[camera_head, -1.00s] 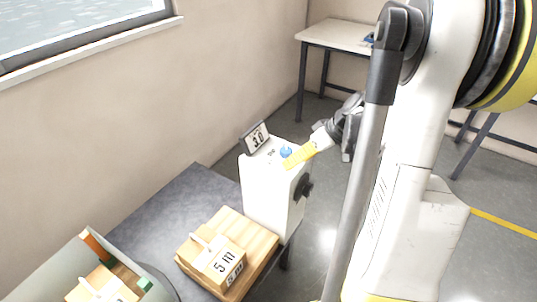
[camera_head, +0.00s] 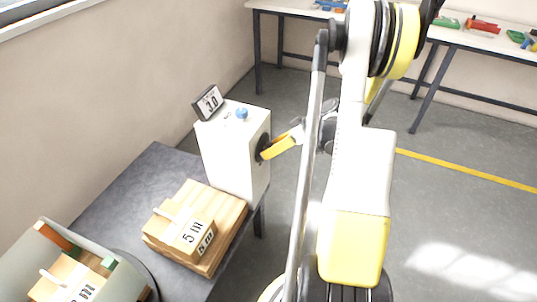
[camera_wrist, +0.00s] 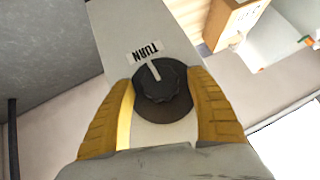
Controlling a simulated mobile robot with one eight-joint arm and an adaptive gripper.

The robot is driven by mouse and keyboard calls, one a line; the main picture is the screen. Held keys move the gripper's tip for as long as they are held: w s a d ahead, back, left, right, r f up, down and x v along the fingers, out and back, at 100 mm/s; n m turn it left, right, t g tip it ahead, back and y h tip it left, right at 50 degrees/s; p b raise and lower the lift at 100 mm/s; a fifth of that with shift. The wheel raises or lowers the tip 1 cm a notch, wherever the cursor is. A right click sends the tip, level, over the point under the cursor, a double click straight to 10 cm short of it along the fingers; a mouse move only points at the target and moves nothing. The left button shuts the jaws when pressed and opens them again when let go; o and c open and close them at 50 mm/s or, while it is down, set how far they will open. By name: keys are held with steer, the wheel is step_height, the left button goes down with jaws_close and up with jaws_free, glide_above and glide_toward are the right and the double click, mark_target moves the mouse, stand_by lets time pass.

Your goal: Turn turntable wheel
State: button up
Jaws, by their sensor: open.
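The black turn wheel (camera_wrist: 162,93) is on the side face of a white box (camera_head: 226,160). It also shows in the head view (camera_head: 261,147), partly hidden by my gripper. In the head view my gripper (camera_head: 272,151) is at the wheel. A display (camera_head: 208,102) reading 3.0 and a blue button (camera_head: 241,113) are on top of the box.
The box stands on a dark table (camera_head: 135,190). Wooden blocks marked 5 m (camera_head: 192,232) lie in front of it. A grey rounded container (camera_head: 120,262) with another wooden block is at lower left. A long table (camera_head: 400,30) with coloured items stands at the back. The floor to the right is clear.

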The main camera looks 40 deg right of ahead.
steer(key=shift+x, duration=0.75)
